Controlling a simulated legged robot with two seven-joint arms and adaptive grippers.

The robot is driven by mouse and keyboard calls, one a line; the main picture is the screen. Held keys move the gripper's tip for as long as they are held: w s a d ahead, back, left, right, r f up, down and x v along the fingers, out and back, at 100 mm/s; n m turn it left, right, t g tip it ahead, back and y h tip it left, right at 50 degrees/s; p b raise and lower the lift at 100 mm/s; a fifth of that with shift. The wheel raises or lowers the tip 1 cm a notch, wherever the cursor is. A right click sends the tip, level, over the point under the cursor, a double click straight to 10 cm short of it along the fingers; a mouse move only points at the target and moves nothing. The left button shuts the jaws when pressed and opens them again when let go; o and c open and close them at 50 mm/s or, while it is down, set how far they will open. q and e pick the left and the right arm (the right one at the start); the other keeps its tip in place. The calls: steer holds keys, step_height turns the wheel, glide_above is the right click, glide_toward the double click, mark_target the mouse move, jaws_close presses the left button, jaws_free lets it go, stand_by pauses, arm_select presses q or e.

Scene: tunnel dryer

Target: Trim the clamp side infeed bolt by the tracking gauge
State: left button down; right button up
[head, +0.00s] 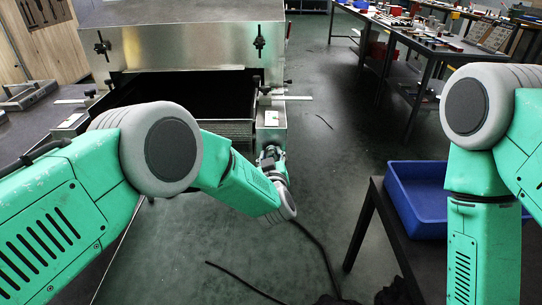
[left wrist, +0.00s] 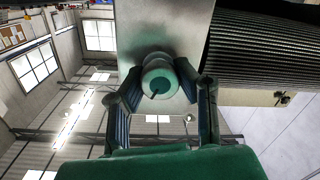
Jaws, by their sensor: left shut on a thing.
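The tunnel dryer (head: 190,50) stands at the back left, with a dark opening and a mesh belt edge (head: 238,128) at its infeed. My left gripper (head: 270,158) is at the infeed's right front corner, partly hidden by its own wrist. In the left wrist view the left gripper (left wrist: 158,85) has a finger on each side of a round, stepped bolt head (left wrist: 156,76) and is shut on it. The bolt sits on a flat metal bracket (left wrist: 165,25). A pale strip (head: 294,98), possibly the tracking gauge, sticks out beside the infeed. My right gripper is out of view.
A blue bin (head: 418,198) stands on a dark table at the right, near my right arm. A bench with tools (head: 440,40) is at the back right. A dark cable (head: 318,250) lies on the floor. The floor between dryer and tables is mostly clear.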

arm_select(q)
steer(key=shift+s+d+f+m, duration=0.25)
steer(key=shift+s+f+m, duration=0.15)
steer(key=shift+f, duration=0.15)
steer(key=c, duration=1.2)
jaws_free()
steer(key=shift+w, duration=0.1)
steer(key=shift+w+r, duration=0.15)
steer(key=shift+r, duration=0.15)
steer(key=s, duration=1.2)
steer(key=shift+d+r, duration=0.3)
steer(key=shift+r, duration=0.05)
steer(key=shift+a+f, duration=0.1)
